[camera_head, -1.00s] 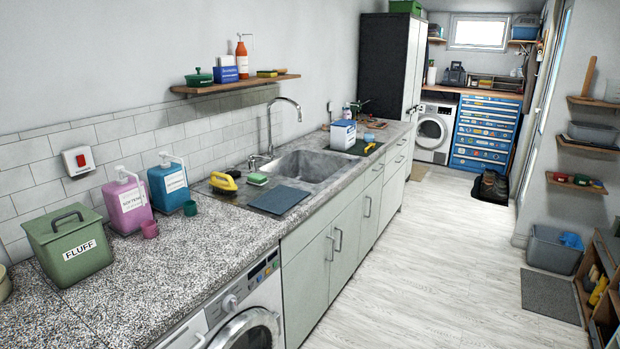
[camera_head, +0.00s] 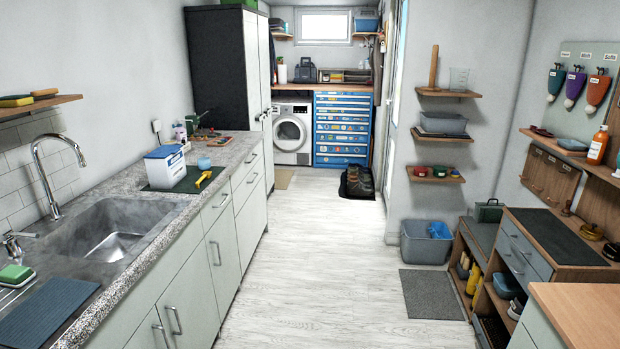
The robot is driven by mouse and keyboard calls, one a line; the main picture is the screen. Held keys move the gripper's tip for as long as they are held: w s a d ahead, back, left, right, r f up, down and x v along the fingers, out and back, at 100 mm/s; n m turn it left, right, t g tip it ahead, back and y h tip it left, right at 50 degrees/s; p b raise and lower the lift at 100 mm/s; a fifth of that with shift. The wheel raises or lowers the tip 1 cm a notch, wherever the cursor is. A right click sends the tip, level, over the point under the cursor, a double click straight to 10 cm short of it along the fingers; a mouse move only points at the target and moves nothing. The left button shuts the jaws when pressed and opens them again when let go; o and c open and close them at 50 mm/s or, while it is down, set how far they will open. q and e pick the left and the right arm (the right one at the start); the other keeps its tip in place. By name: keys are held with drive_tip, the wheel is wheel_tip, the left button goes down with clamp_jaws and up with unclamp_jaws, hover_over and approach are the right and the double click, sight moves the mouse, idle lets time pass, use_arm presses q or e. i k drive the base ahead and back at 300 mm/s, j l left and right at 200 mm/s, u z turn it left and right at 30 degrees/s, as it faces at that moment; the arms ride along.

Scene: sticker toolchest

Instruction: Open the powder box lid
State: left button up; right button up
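A white box with a blue lid (camera_head: 164,166), which looks like the powder box, stands upright on a dark mat (camera_head: 206,180) on the counter beyond the sink. Its lid appears shut. Neither of my grippers shows in the head view, and nothing is touching the box.
The grey counter (camera_head: 150,202) runs along the left with a sink (camera_head: 110,230) and tap. The pale floor (camera_head: 300,255) is clear down the middle. A grey bin (camera_head: 425,245), a floor mat (camera_head: 431,295) and a wooden bench (camera_head: 575,312) line the right. Boots (camera_head: 358,182) stand farther back.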

sight(164, 151)
drive_tip(key=i+u, duration=0.1)
drive_tip(key=i, duration=0.7)
drive_tip(key=i+l+u, duration=0.1)
drive_tip(key=i, duration=0.65)
drive_tip(key=i+u, duration=0.45)
drive_tip(key=i+l+u, duration=0.2)
drive_tip(key=i+u, duration=0.9)
drive_tip(key=u, duration=0.15)
drive_tip(key=i+l+u, duration=0.25)
drive_tip(key=u, duration=0.15)
